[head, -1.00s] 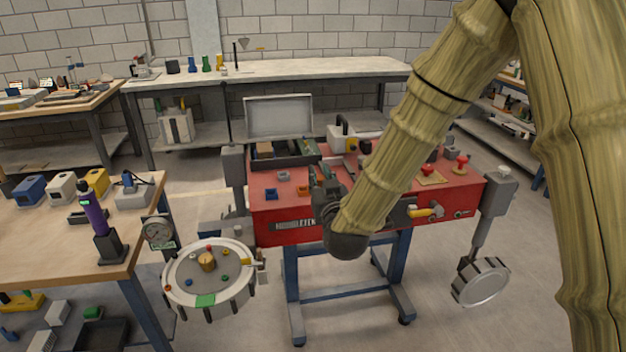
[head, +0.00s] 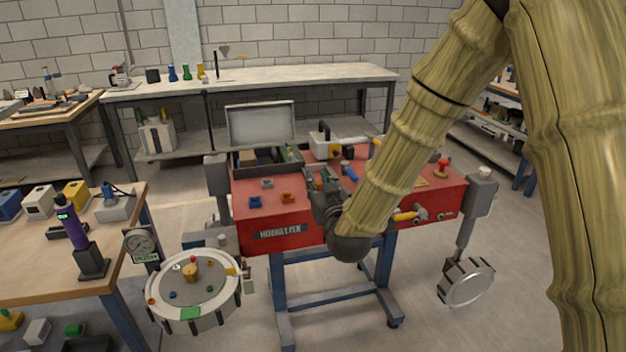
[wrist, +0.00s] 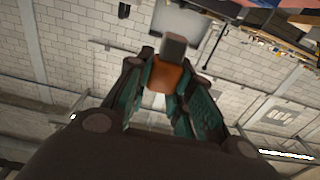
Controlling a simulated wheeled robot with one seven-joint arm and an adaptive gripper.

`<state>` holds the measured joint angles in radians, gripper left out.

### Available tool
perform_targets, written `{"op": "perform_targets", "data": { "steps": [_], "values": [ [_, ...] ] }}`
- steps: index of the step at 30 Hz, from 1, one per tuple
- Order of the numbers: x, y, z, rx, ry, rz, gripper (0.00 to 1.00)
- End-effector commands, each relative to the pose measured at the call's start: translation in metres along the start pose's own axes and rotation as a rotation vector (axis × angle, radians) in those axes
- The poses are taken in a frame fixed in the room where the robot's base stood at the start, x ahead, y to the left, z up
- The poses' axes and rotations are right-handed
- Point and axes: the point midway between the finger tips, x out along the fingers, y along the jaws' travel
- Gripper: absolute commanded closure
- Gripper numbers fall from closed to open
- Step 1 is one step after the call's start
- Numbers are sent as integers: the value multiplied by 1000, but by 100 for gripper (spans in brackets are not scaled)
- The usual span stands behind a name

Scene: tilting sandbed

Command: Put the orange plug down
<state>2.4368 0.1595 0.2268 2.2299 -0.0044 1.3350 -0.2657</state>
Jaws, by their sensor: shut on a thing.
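The orange plug (wrist: 168,78) is between the fingers of my gripper (wrist: 170,95) in the wrist view, with a grey block-like end (wrist: 174,48) pointing away from the palm. My gripper is shut on it. In the head view my gripper (head: 322,185) is over the red sandbed table (head: 300,225), near its middle, and the plug is too small and covered to make out clearly. I cannot tell how high it is above the red top.
Small blue (head: 255,202) and orange (head: 287,198) pieces sit on the red top, left of my gripper. A grey-and-yellow device (head: 322,146) stands behind. A red knob (head: 442,167) is at the right. A round drum (head: 192,290) stands at front left.

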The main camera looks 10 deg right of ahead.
Motion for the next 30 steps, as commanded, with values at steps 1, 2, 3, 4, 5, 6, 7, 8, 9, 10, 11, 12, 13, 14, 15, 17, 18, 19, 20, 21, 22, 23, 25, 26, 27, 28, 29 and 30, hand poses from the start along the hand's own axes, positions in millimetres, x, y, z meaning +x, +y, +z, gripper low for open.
{"op": "perform_targets", "data": {
  "steps": [1,2,3,4,5,6,7,8,9,10,11,12,13,14,15,17,18,19,20,21,22,23,25,26,27,28,29,30],
  "values": [
    [0,0,1,0,-1,0,100],
    [-1,0,3,0,-1,0,100],
    [-1,0,5,0,-2,1,100],
    [-2,1,8,0,-3,2,100],
    [-3,1,11,0,-3,3,100],
    [-5,2,17,0,-4,5,100],
    [-6,2,22,0,-5,6,100],
    [-8,3,27,0,-5,8,100],
    [-11,3,35,0,-6,10,100],
    [-13,4,40,0,-5,12,100],
    [-15,4,47,0,-6,13,100],
    [-19,5,55,0,-6,15,100],
    [-22,6,61,0,-6,17,100],
    [-24,6,67,0,-5,19,100],
    [-28,7,74,0,-6,22,100],
    [-34,8,86,0,-6,27,100],
    [-39,9,94,0,-6,29,100],
    [-42,10,99,0,-5,31,100],
    [-46,10,105,0,-6,33,100],
    [-50,11,112,0,-5,36,100],
    [-54,12,118,0,-6,38,100],
    [-58,12,123,0,-5,40,100],
    [-67,14,135,0,-5,46,100],
    [-71,14,141,0,-5,48,100],
    [-76,15,147,0,-5,51,100],
    [-81,16,152,0,-5,54,100],
    [-85,16,157,0,-5,56,100],
    [-90,17,163,0,-4,59,100]
  ]
}}
